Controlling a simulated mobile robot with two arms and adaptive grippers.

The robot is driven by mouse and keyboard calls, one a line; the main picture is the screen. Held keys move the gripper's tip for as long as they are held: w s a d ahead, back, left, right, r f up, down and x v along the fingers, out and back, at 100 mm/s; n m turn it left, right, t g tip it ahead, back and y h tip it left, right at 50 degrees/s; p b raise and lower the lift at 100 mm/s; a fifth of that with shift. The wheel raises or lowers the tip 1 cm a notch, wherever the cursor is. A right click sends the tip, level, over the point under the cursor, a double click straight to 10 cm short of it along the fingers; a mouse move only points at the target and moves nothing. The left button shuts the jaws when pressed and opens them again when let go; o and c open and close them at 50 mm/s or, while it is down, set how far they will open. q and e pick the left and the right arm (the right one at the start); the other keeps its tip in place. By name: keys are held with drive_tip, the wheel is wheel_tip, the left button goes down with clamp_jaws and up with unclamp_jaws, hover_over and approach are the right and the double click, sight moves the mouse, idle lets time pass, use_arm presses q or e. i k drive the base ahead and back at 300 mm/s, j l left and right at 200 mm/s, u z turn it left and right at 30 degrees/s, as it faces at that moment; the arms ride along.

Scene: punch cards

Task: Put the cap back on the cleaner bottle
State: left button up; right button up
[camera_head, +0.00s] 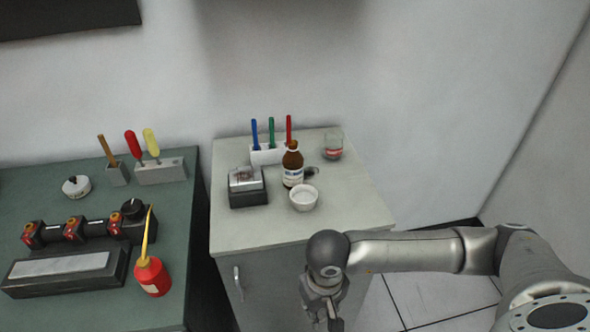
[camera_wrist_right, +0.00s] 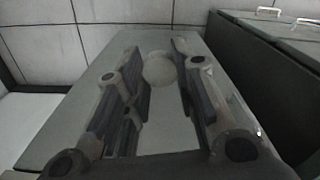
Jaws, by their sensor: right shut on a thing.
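The cleaner bottle (camera_head: 292,168), brown with a white label, stands upright on the light cabinet top (camera_head: 240,236). I cannot make out a cap on its neck. My right gripper (camera_head: 331,316) is in front of the cabinet, apart from the bottle and nearer to me, pointing down at the lower picture edge. In the right wrist view, a pale round thing, seemingly the cap (camera_wrist_right: 158,70), shows between the fingertips of my right gripper (camera_wrist_right: 157,62). Its details are blurred. The cap is hidden in the head view. My left gripper is not in view.
A white bowl (camera_head: 303,198) stands just in front of the bottle. A dark box (camera_head: 248,198), a pen holder (camera_head: 266,156) and a glass (camera_head: 333,147) stand around it. A green bench (camera_head: 100,210) with tools and a red oiler (camera_head: 152,277) is to the left.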

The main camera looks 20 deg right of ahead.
sight(293, 160)
drive_tip(key=i+l, duration=0.1)
drive_tip(key=l, duration=2.35)
drive_tip(key=i+l, duration=0.15)
drive_tip(key=l, duration=1.05)
drive_tip(key=u, duration=1.35)
